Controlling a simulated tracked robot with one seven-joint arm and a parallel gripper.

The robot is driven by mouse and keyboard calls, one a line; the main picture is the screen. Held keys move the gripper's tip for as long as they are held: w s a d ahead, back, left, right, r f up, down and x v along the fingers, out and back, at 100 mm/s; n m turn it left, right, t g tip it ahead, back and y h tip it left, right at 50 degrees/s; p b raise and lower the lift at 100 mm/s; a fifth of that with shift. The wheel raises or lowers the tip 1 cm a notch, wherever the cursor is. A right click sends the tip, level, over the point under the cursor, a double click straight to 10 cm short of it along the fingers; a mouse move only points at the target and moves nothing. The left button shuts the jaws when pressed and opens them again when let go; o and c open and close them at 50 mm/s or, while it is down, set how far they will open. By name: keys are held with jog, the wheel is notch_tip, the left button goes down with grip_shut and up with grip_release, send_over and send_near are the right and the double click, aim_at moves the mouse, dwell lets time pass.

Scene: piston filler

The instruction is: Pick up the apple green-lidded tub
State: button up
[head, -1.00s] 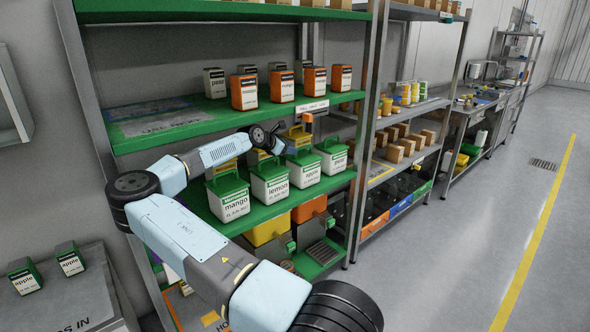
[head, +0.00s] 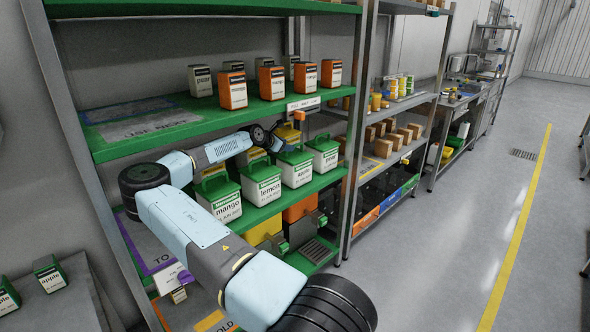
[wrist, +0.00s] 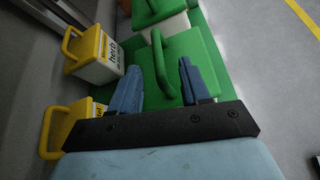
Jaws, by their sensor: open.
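The apple green-lidded tub (head: 295,171) is white with a green lid and stands on the middle green shelf, between the lemon tub (head: 261,184) and the pear tub (head: 322,154). My gripper (head: 286,140) is at the apple tub's lid, partly hiding it. In the wrist view my gripper (wrist: 160,68) is open, with its two blue fingers on either side of a green lid's raised handle (wrist: 161,62). The label of that tub is out of sight there; by position it looks like the apple tub. Whether the fingers touch the lid cannot be told.
Another green-lidded tub (wrist: 150,12) stands just beyond in the wrist view. Yellow-lidded tubs, one marked herb (wrist: 97,55), stand close on the left. The mango tub (head: 219,198) is at the row's near end. The upper green shelf (head: 215,119) with orange tubs lies above my arm.

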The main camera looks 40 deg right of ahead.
jog(key=shift+x, duration=3.4)
jog(key=shift+w, duration=0.15)
jog(key=shift+c, duration=0.3)
jog(key=shift+r, duration=0.1)
grip_shut()
jog(key=shift+r, duration=0.15)
